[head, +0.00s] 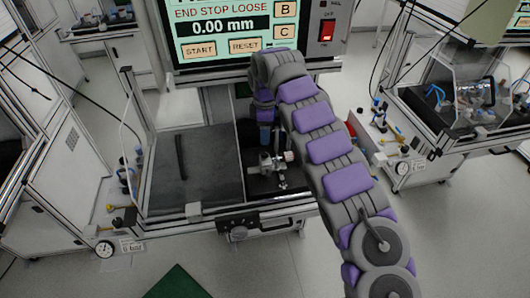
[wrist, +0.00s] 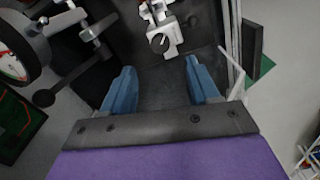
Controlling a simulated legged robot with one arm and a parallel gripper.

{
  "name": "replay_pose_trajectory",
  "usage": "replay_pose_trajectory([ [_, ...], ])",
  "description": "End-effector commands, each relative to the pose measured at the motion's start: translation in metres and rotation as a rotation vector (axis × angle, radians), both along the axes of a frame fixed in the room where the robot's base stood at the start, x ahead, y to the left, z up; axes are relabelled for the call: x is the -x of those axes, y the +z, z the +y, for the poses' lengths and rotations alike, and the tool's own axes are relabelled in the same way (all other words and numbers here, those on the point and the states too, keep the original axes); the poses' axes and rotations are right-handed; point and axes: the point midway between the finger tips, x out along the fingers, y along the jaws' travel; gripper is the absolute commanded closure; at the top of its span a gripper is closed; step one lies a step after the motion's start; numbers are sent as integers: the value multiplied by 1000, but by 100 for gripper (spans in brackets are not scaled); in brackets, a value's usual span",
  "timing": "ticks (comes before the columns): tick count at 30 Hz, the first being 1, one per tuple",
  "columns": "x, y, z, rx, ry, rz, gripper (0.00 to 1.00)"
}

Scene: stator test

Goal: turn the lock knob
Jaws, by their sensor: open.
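My gripper (wrist: 160,67) is open, its two blue fingers apart with nothing between them. In the head view my gripper (head: 265,130) hangs at the end of the purple and grey arm, above the dark bench plate, partly hidden. A small metal fixture (head: 268,163) stands on the plate just below it. In the wrist view the fixture (wrist: 172,36) lies beyond the fingertips and shows a round light knob (wrist: 159,42) with a dark mark. A dark round knob (wrist: 44,98) on a rod sits at the left. I cannot tell which one is the lock knob.
A screen (head: 220,25) reads "END STOP LOOSE" and 0.00 mm, with a red switch (head: 327,30) beside it. A dial gauge (wrist: 12,62) stands at the wrist view's left. The bench's grey mat (head: 205,165) is mostly clear, with a dark bar (head: 180,157) on it.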

Motion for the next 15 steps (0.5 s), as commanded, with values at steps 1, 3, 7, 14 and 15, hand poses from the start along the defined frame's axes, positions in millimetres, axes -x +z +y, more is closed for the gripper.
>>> replay_pose_trajectory([
  [1, 0, -12, -1, 1, -1, 0, 40],
  [3, 1, -27, -1, 2, -2, 5, 40],
  [7, 0, -51, -1, 0, -1, 1, 40],
  [14, 0, -80, -2, -1, -1, 1, 40],
  [15, 0, -82, -2, -1, -1, 1, 40],
])
